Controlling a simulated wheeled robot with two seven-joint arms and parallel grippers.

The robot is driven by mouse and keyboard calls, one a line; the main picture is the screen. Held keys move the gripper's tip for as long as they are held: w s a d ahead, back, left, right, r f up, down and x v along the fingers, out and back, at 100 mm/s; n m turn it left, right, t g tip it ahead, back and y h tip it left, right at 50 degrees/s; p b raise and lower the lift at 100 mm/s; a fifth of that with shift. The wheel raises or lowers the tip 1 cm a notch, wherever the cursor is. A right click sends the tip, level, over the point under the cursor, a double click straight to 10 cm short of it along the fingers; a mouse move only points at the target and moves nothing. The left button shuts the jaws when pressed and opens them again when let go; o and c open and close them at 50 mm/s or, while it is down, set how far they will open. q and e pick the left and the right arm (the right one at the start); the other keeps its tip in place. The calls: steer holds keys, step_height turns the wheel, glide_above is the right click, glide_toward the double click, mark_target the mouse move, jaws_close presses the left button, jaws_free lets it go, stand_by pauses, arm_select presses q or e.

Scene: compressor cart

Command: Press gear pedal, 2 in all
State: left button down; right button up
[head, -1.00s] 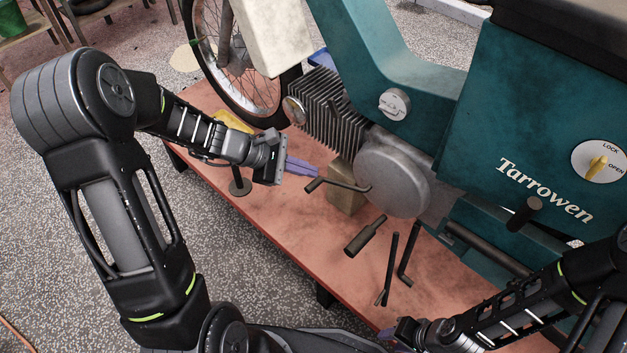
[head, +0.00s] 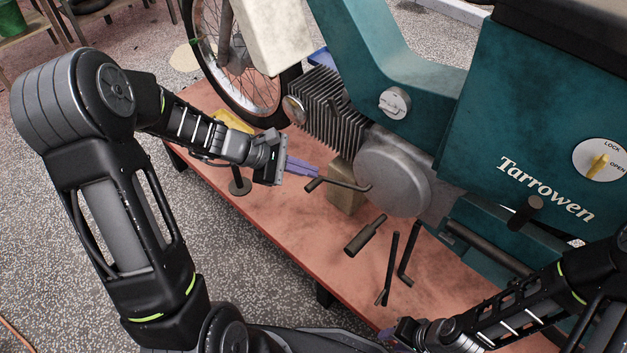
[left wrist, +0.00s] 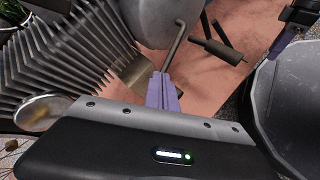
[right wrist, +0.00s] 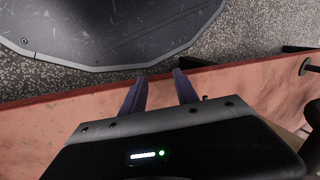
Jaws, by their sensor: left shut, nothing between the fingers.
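The gear pedal (head: 341,185), a thin dark bent lever with a thicker tip, sticks out from the round grey engine cover (head: 392,182). My left gripper (head: 316,170) is shut and empty; its purple fingers are just above the pedal's tip in the head view. In the left wrist view the shut fingers (left wrist: 163,92) lie in line with the pedal's rod (left wrist: 174,47) and cover its tip; I cannot tell whether they touch. My right gripper (right wrist: 160,90) is open and empty near the platform's front edge; in the head view it is mostly hidden at the bottom.
A dark footpeg (head: 365,236) and thin stand legs (head: 390,268) stick out to the right of the pedal. A tan block (head: 345,198) stands under the engine. The finned cylinder (head: 326,108) is behind my left gripper. The red platform (head: 290,222) is bare in front.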

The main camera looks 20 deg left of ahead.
mark_target(312, 182)
arm_select(q)
steer(key=shift+f, duration=0.25)
steer(key=shift+s+d+f+b, duration=0.1)
steer(key=shift+d+f+b, duration=0.05)
steer(key=shift+f+b, duration=0.65)
steer(key=shift+s+d+f+b, duration=0.1)
steer(key=shift+d+f+b, duration=0.05)
steer(key=shift+f+b, duration=0.55)
stand_by(1.3)
steer(key=shift+r, duration=0.15)
stand_by(0.5)
steer(key=shift+w+a+r+p, duration=0.1)
steer(key=shift+a+r+p, duration=0.1)
steer(key=shift+r+p, duration=0.65)
steer(key=shift+w+a+r+p, duration=0.1)
steer(key=shift+a+r+p, duration=0.05)
steer(key=shift+r+p, duration=0.65)
steer(key=shift+r, duration=0.2)
steer(key=shift+w+a+r+p, duration=0.1)
steer(key=shift+a+r+p, duration=0.1)
steer(key=shift+r+p, duration=0.9)
steer(key=shift+w+a+r+p, duration=0.1)
steer(key=shift+a+r+p, duration=0.1)
steer(key=shift+r+p, duration=0.9)
steer(key=shift+r, duration=0.15)
